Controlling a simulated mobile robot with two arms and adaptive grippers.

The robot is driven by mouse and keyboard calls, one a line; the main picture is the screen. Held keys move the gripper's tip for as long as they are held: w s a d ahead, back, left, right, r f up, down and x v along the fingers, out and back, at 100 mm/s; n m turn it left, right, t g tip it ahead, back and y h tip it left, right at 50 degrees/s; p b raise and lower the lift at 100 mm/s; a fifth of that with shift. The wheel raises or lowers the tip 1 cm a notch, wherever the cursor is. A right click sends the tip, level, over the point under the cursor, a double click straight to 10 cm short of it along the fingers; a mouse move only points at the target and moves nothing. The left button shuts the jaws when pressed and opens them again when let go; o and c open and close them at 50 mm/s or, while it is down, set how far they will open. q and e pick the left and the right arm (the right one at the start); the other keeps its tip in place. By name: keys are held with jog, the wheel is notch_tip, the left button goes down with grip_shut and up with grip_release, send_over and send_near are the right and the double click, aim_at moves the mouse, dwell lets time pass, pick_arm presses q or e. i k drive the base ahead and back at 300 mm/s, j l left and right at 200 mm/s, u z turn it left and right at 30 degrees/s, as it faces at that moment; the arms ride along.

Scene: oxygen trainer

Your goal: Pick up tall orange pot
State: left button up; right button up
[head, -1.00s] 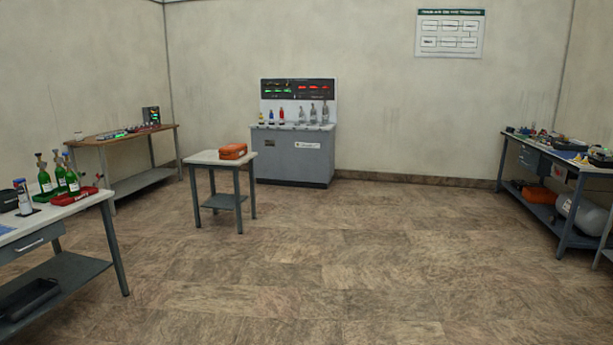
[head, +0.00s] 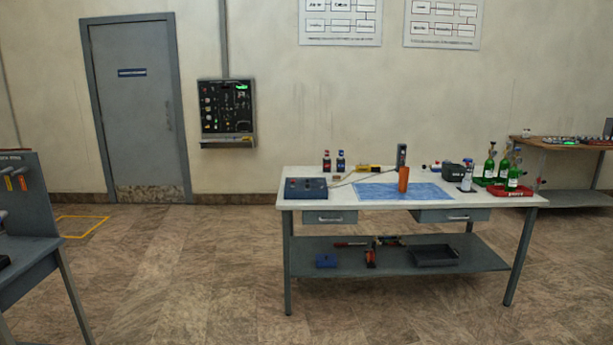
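The tall orange pot (head: 403,179) stands upright on the white-topped workbench, on or at the edge of a blue mat (head: 372,192). A dark grey upright device (head: 401,153) stands just behind it. The workbench (head: 462,202) is some distance ahead, right of centre. Neither of my grippers shows in the head view.
A blue box (head: 305,188) is at the bench's left end; green bottles (head: 489,165) and a red tray (head: 508,190) are at its right. A lower shelf (head: 340,262) holds tools. Another bench (head: 30,235) stands at the left edge. The floor (head: 200,275) between is clear.

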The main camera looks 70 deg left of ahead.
aim_at(404, 175)
jog(key=u, duration=1.8)
jog(key=i, duration=0.2)
